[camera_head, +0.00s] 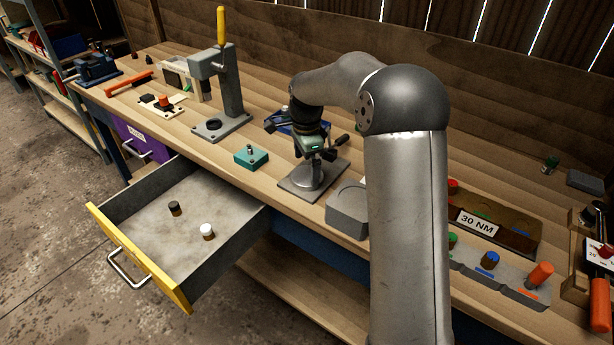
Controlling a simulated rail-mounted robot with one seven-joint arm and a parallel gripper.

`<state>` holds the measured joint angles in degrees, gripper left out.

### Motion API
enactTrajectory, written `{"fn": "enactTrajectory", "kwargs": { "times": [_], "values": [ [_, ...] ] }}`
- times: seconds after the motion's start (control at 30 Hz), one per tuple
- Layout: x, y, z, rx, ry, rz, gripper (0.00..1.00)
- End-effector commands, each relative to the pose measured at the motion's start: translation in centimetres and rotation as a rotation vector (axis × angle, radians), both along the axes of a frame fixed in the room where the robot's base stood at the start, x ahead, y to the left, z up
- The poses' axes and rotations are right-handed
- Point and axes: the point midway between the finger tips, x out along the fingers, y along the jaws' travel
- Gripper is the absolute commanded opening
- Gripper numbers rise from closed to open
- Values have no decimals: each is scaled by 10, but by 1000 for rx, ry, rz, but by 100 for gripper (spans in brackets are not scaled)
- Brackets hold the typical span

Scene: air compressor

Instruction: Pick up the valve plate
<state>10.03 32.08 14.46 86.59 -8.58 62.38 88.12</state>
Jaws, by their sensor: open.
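My gripper (318,158) points down over a grey metal stand (316,178) on a flat base in the middle of the bench. Its jaws are open, at the top of the stand, and partly hide it. I cannot tell whether they touch it. I cannot make out the valve plate with certainty; any part on top of the stand is small and covered by my gripper. A teal block (251,158) with a small knob stands to the left of the stand. A blue tray (283,124) lies behind my gripper, partly hidden.
A grey press with a yellow handle (221,75) stands at the left. An open drawer (165,245) with two small knobs juts out in front. A grey block (347,208) is right of the stand. A "30 NM" holder (497,232) lies at the right. My arm hides the bench centre-right.

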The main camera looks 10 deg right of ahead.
Motion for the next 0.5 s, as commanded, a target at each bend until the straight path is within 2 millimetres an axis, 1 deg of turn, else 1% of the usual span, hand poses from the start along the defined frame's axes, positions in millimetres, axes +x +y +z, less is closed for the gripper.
{"fn": "enactTrajectory", "kwargs": {
  "times": [0.1,0.2,0.3,0.47,0.5],
  "values": [
    [-1,-1,-18,0,4,-1,100],
    [-1,-1,-28,0,3,0,100],
    [-1,-1,-31,0,1,0,100],
    [-1,-1,-32,-1,0,0,100],
    [-1,-1,-32,-1,0,0,92]
  ]
}}
